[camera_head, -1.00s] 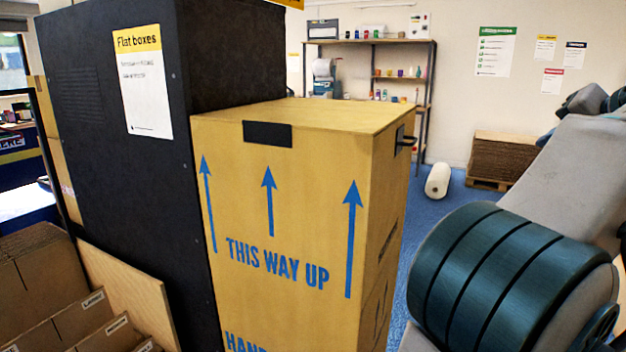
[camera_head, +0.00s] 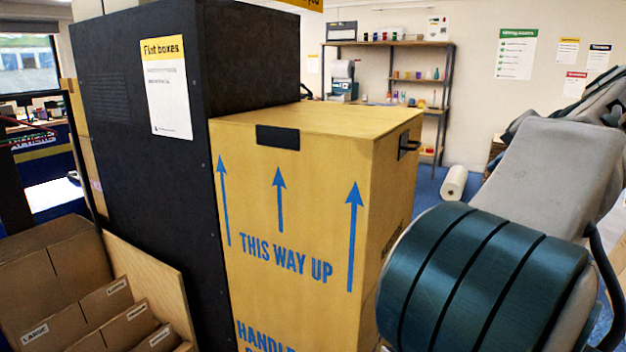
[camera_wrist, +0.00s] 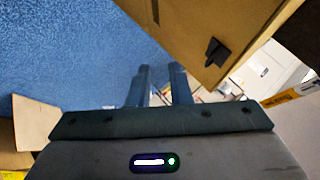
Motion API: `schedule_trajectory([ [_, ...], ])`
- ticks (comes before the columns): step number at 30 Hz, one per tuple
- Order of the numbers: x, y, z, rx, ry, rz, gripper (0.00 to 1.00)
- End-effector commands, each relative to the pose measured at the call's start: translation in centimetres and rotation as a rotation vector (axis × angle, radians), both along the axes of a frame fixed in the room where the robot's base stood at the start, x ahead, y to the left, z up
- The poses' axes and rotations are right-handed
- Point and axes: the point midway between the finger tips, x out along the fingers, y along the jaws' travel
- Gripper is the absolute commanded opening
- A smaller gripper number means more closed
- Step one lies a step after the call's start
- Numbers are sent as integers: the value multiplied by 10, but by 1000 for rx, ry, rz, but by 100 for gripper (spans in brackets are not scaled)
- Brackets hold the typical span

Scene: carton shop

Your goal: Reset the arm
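My gripper (camera_wrist: 160,86) shows in the wrist view with its two dark fingers apart and nothing between them. It is open and empty. In the head view my arm fills the right side, with a dark ribbed joint at lower right; the gripper itself is not visible there. A tall yellow-brown carton (camera_head: 290,190) marked "THIS WAY UP" stands left of the arm. In the wrist view a brown carton side with a black handle (camera_wrist: 215,52) lies above and right of the fingers, apart from them.
A black cabinet (camera_head: 120,110) with a "Flat boxes" sheet stands left of the carton. Divided cardboard boxes (camera_head: 110,320) sit at lower left. A shelf (camera_head: 390,43) and a white roll (camera_head: 454,183) are at the back. Blue floor (camera_wrist: 60,60) is clear left of the fingers.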

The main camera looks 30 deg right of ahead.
Motion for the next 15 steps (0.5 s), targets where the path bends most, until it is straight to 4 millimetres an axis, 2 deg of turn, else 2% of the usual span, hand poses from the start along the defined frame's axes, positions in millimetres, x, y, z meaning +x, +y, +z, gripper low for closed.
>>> schedule_trajectory([
  [1, 16, 13, 0, 9, 16, 30, 18],
  [5, 57, 52, -15, 35, 79, 115, 18],
  [6, 69, 67, -21, 42, 102, 145, 18],
  [12, 114, 144, -51, 48, 224, 296, 18],
  [15, 127, 185, -65, 34, 287, 377, 18],
])
